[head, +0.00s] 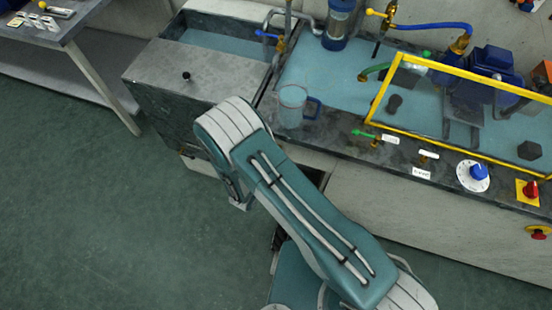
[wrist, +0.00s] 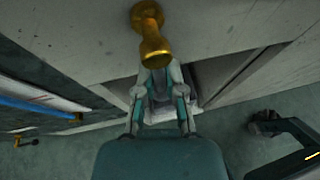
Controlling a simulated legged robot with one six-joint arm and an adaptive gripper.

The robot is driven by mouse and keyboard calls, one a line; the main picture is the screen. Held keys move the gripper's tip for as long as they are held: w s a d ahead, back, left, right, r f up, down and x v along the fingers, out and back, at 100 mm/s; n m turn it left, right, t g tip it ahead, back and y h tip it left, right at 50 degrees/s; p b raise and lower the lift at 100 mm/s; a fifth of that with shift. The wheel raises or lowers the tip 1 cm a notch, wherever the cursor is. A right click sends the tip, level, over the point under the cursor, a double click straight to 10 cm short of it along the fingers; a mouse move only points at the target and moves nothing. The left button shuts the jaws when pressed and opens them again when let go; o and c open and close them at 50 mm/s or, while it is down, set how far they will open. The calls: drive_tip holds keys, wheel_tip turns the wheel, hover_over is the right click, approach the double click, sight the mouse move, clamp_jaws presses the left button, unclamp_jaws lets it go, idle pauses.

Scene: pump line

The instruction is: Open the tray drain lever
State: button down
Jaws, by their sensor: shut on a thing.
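In the wrist view a brass fitting (wrist: 151,38), which appears to be part of the tray drain lever, stands out from a grey wall. My gripper (wrist: 157,72) is at its lower end, with both fingers close together and shut on it. The exact grip between the fingertips is partly hidden by the brass. In the head view my arm covers the place where the gripper works, at the front of the grey bench (head: 345,160), so neither the lever nor the fingertips show clearly there.
On the bench stand a clear jug (head: 292,104), a green-handled valve (head: 365,135), a blue dial knob (head: 479,171) and a yellow-framed guard (head: 450,68). A blue pipe (wrist: 38,104) runs left of my gripper. A side table (head: 60,25) stands far left; the floor between is clear.

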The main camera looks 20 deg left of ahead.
drive_tip(key=shift+f, duration=0.15)
drive_tip(key=c, duration=0.7)
unclamp_jaws()
drive_tip(key=shift+a, duration=0.15)
drive_tip(key=v, duration=1.2)
drive_tip(key=shift+f, duration=0.1)
